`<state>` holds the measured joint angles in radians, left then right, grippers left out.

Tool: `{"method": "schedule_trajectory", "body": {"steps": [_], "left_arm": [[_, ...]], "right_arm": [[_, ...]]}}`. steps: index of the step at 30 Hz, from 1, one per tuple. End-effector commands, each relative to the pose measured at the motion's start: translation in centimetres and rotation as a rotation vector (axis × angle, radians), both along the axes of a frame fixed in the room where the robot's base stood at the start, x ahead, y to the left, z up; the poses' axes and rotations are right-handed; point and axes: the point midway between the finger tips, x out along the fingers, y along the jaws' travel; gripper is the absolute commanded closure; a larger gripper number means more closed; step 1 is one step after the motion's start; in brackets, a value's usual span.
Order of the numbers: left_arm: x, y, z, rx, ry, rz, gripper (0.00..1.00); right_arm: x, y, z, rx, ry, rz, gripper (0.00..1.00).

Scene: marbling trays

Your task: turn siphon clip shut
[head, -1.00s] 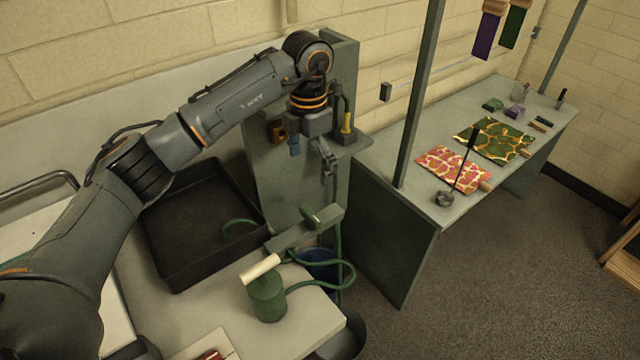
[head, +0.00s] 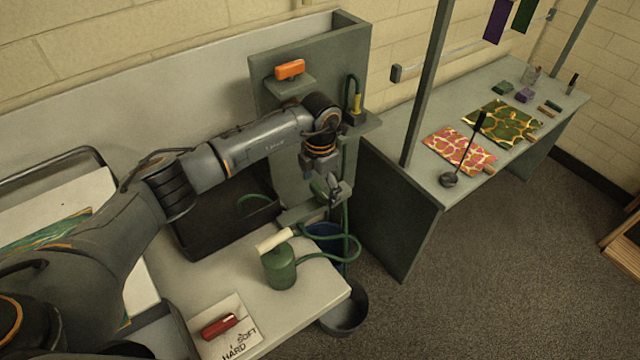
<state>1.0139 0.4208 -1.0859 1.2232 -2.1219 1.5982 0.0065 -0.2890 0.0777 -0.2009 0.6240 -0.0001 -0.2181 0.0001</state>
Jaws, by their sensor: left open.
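My left gripper (head: 335,193) is open and points down in front of the grey upright panel (head: 265,95). It is close beside a green piece (head: 318,189) on a low ledge of that panel, near the green hose (head: 345,235). That piece may be the siphon clip; it is partly hidden, so I cannot tell its turn or whether the gripper touches it. An orange block (head: 290,69) sits on a higher bracket. A yellow fitting (head: 357,104) shows on the upper hose. My right gripper is not in view.
A green pump can (head: 280,267) with a pale handle stands on the table, its hose beside a blue bucket (head: 325,237). The black tray (head: 215,225) is partly behind my arm. A red handle (head: 219,326) lies on a HARD/SOFT card. Marbled sheets (head: 503,125) lie on the right bench.

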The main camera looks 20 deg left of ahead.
Motion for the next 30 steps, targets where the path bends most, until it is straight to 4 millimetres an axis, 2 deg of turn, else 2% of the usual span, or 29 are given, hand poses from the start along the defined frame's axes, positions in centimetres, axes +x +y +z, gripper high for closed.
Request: {"method": "schedule_trajectory", "body": {"steps": [3,7,15,23,30], "left_arm": [[0.0,0.0,-0.1,0.0,0.0,-0.001,0.09],[0.0,0.0,-0.1,0.0,0.0,0.0,0.11],[0.0,0.0,-0.1,0.001,0.001,0.0,0.64],[0.0,0.0,-0.1,0.0,0.001,0.016,0.64],[0.0,0.0,-0.3,0.0,0.001,0.118,0.64]], "right_arm": [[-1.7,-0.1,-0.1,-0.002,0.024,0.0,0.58],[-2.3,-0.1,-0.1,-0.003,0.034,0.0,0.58],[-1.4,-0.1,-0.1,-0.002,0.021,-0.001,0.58],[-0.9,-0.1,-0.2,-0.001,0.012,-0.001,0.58],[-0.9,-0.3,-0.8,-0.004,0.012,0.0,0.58]]}}
